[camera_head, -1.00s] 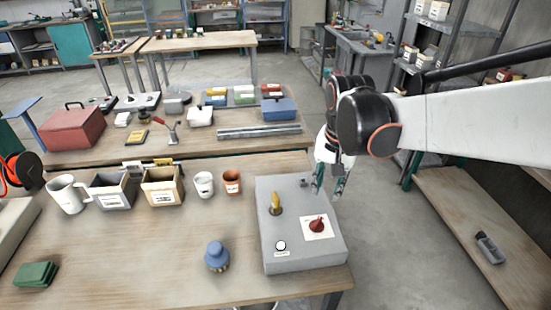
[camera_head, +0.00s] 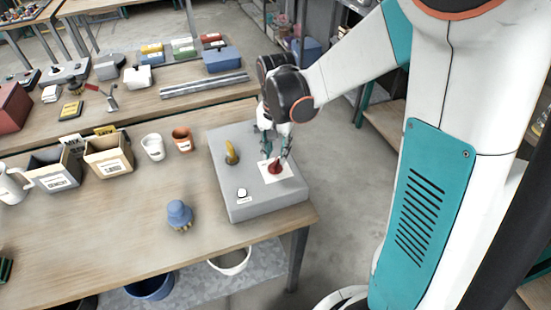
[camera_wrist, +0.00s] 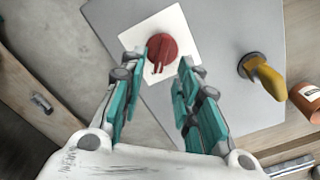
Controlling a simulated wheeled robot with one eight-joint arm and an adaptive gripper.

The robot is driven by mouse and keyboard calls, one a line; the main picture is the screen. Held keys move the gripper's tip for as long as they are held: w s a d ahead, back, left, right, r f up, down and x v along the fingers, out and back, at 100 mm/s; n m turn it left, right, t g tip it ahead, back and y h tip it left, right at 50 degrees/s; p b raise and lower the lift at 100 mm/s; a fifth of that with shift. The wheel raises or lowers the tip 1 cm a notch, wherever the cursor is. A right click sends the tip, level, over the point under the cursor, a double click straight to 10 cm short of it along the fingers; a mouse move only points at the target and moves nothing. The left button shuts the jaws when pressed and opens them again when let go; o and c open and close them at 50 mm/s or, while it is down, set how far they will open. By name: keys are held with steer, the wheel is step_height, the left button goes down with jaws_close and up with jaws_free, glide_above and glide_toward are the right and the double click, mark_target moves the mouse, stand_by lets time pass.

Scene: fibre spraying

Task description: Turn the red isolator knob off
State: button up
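The red isolator knob (camera_head: 275,167) sits on a white square plate (camera_head: 268,178) on top of a grey control box (camera_head: 240,207). In the wrist view the red knob (camera_wrist: 161,48) lies just beyond the fingertips, between their lines. My gripper (camera_head: 275,158) is above the knob, pointing down. In the wrist view my gripper (camera_wrist: 162,62) is open, with its teal-padded fingers apart and nothing seen between the pads. Whether a fingertip touches the knob I cannot tell.
A yellow handle (camera_head: 232,153) stands on the same box, left of the knob, near a white button (camera_head: 242,192). A blue-topped brush (camera_head: 179,214), an orange cup (camera_head: 183,139) and a white cup (camera_head: 153,147) stand on the wooden table left of the box.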

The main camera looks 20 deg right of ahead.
mark_target(276, 160)
steer(key=shift+f+b, duration=0.3)
steer(key=shift+f, duration=1.3)
jaws_close()
